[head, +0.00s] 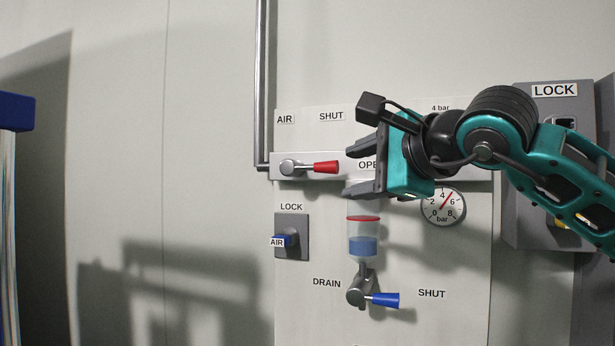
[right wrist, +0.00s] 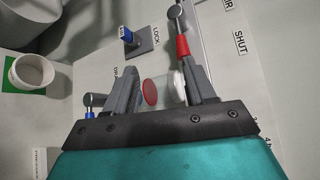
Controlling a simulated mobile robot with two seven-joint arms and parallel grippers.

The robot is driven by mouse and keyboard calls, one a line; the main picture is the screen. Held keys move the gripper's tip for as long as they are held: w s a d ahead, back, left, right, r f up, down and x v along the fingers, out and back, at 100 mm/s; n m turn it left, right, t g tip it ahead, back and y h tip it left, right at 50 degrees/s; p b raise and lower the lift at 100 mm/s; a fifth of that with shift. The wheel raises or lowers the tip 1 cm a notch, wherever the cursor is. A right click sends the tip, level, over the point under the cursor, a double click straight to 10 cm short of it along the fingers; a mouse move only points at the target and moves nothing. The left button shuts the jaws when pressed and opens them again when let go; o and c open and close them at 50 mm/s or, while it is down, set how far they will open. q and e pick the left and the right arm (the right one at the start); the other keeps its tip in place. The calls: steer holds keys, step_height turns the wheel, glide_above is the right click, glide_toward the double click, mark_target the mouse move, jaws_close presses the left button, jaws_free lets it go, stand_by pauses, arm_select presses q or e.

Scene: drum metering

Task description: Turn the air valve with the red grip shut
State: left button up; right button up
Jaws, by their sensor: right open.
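The air valve's red grip (head: 326,167) points right from its grey hub (head: 290,167), level, towards the partly covered OPEN label (head: 368,165). The SHUT label (head: 331,116) is above the lever. My right gripper (head: 354,170) is open just right of the grip's end, one finger higher and one lower; nothing is held. In the right wrist view, the red grip (right wrist: 182,46) shows by the tip of the right-hand finger of my right gripper (right wrist: 159,67), not centred between the fingers; contact cannot be told. My left gripper is out of view.
A pressure gauge (head: 443,206) is under my right wrist. A grey LOCK box (head: 553,100) stands right.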

mark_target(331, 165)
steer(key=shift+t+h, duration=0.5)
steer(key=shift+t, duration=0.1)
steer(key=r+p+x, duration=0.1)
steer(key=x, duration=0.3)
steer(key=p+x, duration=0.1)
steer(key=x, duration=0.3)
steer(key=w+d+r+x, duration=0.1)
steer(key=x, duration=0.3)
steer(key=shift+w+a+r+p, duration=0.1)
steer(key=shift+w+r+p, duration=0.2)
steer(key=shift+p, duration=0.1)
jaws_close()
